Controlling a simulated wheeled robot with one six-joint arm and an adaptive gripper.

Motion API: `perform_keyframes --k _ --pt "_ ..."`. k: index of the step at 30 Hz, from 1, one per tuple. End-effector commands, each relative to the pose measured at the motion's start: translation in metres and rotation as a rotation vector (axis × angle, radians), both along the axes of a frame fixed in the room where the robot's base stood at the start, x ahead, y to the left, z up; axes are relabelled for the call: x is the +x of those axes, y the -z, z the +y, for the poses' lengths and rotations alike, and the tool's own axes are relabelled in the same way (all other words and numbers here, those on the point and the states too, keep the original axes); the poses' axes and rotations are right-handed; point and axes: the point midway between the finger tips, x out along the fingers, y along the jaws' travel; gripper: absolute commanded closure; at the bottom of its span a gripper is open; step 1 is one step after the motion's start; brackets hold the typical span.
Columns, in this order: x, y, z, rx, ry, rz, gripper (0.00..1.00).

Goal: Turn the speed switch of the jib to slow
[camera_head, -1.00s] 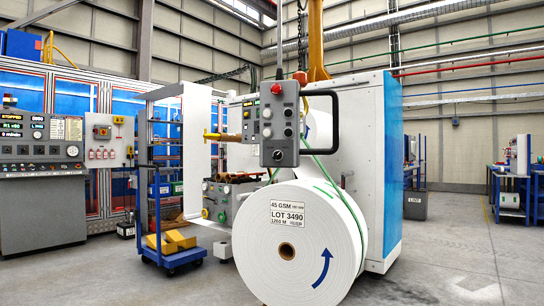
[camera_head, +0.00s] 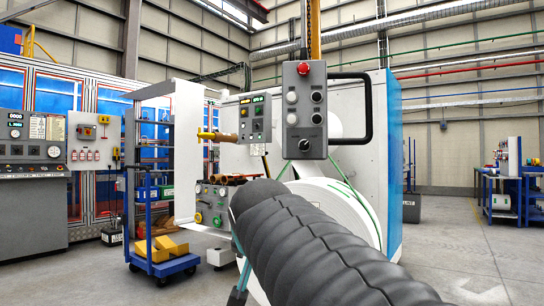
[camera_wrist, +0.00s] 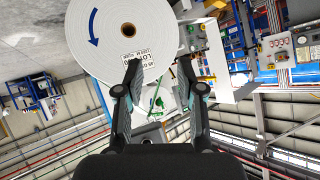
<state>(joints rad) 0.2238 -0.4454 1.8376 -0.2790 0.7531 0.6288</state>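The grey jib control pendant (camera_head: 304,110) hangs upright from a chain in the head view. It has a red button on top, two columns of pale and dark buttons, and a black rotary switch (camera_head: 305,146) at the bottom with small labels I cannot read. A black handle (camera_head: 368,110) loops from its right side. In the wrist view my gripper (camera_wrist: 158,66) is open, its two dark fingers spread with nothing held between them. My dark ribbed arm covers the lower middle of the head view, below the pendant and apart from it in the picture.
A large white paper roll (camera_wrist: 160,30) stands below the pendant, partly hidden by my arm in the head view. A white and blue machine cabinet (camera_head: 393,150) is behind. A blue cart (camera_head: 150,262) with yellow blocks stands left.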

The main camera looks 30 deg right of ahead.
Motion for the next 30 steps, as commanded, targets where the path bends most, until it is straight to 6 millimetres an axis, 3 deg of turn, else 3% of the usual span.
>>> perform_keyframes --k 3,6,12,18,23,30 --pt "0.024 -0.06 -0.045 0.023 0.149 -0.19 0.62" --pt "0.034 -0.111 -0.078 0.045 0.251 -0.349 0.62" --pt "0.037 -0.185 -0.121 0.076 0.371 -0.598 0.62" --pt "0.035 -0.215 -0.138 0.089 0.409 -0.701 0.62" --pt "0.044 -0.218 -0.147 0.091 0.413 -0.71 0.62" --pt "0.075 -0.219 -0.175 0.091 0.413 -0.707 0.62"
